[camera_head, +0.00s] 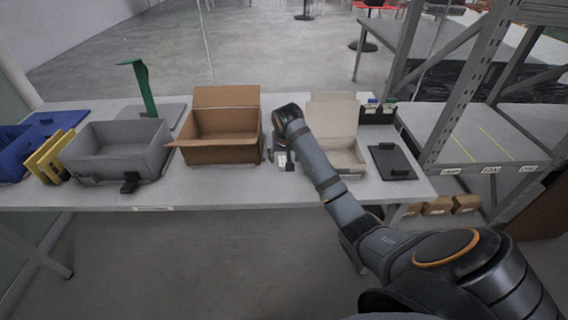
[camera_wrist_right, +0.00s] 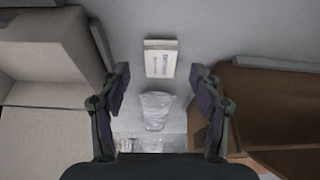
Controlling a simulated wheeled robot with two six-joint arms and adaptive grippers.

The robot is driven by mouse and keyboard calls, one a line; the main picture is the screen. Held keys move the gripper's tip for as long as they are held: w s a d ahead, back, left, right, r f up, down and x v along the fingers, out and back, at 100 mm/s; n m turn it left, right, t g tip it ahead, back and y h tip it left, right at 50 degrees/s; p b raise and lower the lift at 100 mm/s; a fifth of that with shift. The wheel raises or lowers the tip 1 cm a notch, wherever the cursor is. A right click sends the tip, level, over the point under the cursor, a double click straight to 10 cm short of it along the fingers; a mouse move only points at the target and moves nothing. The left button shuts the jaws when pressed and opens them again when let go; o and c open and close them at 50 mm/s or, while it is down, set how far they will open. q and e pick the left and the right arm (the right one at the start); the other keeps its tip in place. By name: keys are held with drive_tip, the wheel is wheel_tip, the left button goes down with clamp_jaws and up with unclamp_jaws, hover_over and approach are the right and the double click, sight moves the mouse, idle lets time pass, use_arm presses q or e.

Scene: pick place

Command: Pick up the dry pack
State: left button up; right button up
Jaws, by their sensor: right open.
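A small white packet with printed writing (camera_wrist_right: 160,58), which looks like the dry pack, lies on the grey table top. In the head view a small white patch (camera_head: 282,160) shows beside the gripper, probably the same packet. My right gripper (camera_wrist_right: 160,90) is open, with its fingers apart above the table. The packet lies beyond the fingertips in the wrist view, apart from both. A crumpled clear plastic piece (camera_wrist_right: 155,110) shows between the fingers, nearer the camera. In the head view my right gripper (camera_head: 280,156) points down between two boxes. My left gripper is not in view.
An open cardboard box (camera_head: 222,150) stands left of the gripper, an open cream box (camera_head: 345,158) right of it. The gap between them is narrow. A grey bin (camera_head: 118,165) stands farther left. A dark flat panel (camera_head: 391,165) lies at the right.

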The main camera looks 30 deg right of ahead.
drive_tip(key=shift+x, duration=0.9)
drive_tip(key=shift+w+d+f, duration=0.1)
drive_tip(key=shift+w+f, duration=0.1)
drive_tip(key=shift+f, duration=0.1)
drive_tip(key=c, duration=0.9)
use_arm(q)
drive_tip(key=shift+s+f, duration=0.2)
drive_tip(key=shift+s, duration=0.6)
